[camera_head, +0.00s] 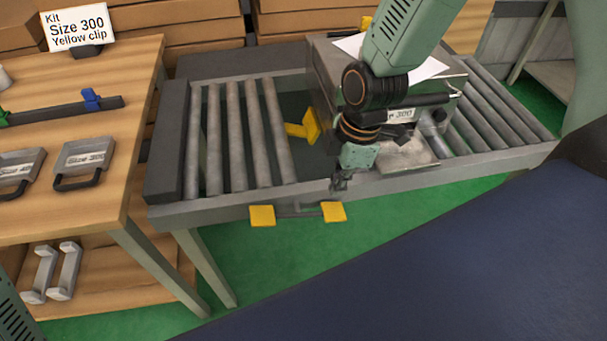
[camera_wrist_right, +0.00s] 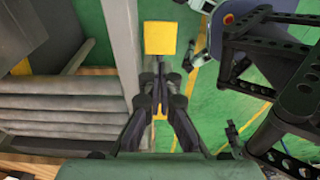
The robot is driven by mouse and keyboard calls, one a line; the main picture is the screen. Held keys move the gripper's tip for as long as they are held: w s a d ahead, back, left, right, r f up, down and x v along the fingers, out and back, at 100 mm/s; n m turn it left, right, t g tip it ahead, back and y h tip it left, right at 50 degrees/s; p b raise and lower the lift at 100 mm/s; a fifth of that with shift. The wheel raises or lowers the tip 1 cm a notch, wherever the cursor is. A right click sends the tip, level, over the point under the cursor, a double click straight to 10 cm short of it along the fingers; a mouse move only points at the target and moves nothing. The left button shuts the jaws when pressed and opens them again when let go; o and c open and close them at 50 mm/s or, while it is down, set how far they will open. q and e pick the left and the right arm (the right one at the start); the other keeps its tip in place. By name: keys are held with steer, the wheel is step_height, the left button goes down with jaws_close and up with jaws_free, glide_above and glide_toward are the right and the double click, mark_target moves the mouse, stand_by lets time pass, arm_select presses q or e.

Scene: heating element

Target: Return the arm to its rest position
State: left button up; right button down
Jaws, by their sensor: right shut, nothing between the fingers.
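My right arm reaches in from the top right in the head view, over the roller conveyor (camera_head: 230,140). My right gripper (camera_head: 339,184) points down at the conveyor's front edge, close above the right one of two yellow pads (camera_head: 333,212). In the right wrist view the fingers (camera_wrist_right: 160,72) are together and hold nothing. One yellow pad (camera_wrist_right: 160,38) shows just beyond the fingertips there. I cannot tell whether they touch it. My left gripper is out of view.
A grey metal case (camera_head: 325,62) with a size label stands on the conveyor, partly hidden by my right arm. A yellow part (camera_head: 306,128) sits in the roller gap. The wooden table (camera_head: 110,110) at left holds labelled trays (camera_head: 84,158) and a sign (camera_head: 78,27). Green floor lies in front.

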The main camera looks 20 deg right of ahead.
steer(key=shift+r, duration=0.4)
steer(key=shift+s+f, duration=0.2)
steer(key=shift+f, duration=0.1)
steer(key=s+f+m+h, duration=0.1)
steer(key=s+f+m, duration=0.6)
steer(key=s+m, duration=0.1)
steer(key=s+f+m, duration=0.7)
steer(key=s+m, duration=0.1)
steer(key=s, duration=0.3)
steer(key=shift+s+a+f+h, duration=0.15)
steer(key=shift+s+a+h, duration=0.1)
steer(key=shift+a+h, duration=0.2)
